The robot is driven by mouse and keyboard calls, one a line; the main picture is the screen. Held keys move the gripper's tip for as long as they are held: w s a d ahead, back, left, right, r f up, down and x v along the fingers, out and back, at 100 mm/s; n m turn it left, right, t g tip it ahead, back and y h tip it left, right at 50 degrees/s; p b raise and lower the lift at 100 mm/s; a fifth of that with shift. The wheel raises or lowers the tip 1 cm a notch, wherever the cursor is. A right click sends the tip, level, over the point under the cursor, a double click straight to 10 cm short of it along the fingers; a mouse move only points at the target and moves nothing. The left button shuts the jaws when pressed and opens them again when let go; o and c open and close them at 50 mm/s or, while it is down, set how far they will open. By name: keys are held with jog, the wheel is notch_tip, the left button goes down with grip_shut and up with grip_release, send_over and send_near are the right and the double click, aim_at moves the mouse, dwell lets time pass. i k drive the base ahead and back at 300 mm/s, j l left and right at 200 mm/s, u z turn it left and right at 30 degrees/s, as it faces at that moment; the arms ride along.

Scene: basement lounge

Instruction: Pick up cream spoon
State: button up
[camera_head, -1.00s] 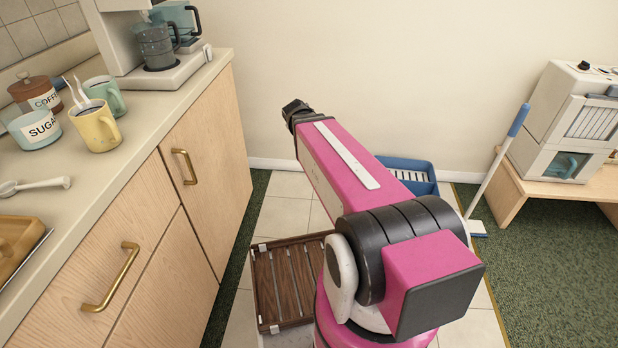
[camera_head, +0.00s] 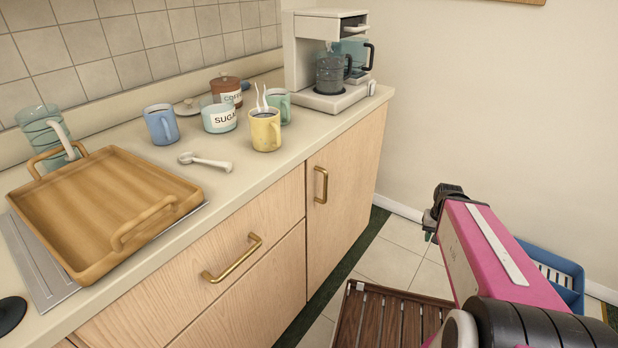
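The cream spoon (camera_head: 206,162) lies flat on the countertop, its bowl to the left and its handle to the right. It sits between the wooden tray and the yellow mug, with nothing covering it. My arm reaches up from the lower right, away from the counter. The dark end of my arm, where my gripper (camera_head: 436,213) is, shows over the floor to the right of the cabinet, well apart from the spoon. The fingers are too small and dark to tell whether they are open or shut.
A wooden tray (camera_head: 100,205) is left of the spoon. A blue mug (camera_head: 161,125), sugar jar (camera_head: 219,116), coffee jar (camera_head: 227,88), yellow mug (camera_head: 265,132) and green mug (camera_head: 279,104) stand behind or right of it. A coffee maker (camera_head: 303,60) is farther right.

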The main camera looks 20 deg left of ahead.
aim_at(187, 157)
jog(key=k+l, duration=0.1)
jog(key=k, duration=0.25)
jog(key=k+l+u, duration=0.1)
jog(key=k, duration=0.3)
jog(key=u, duration=1.75)
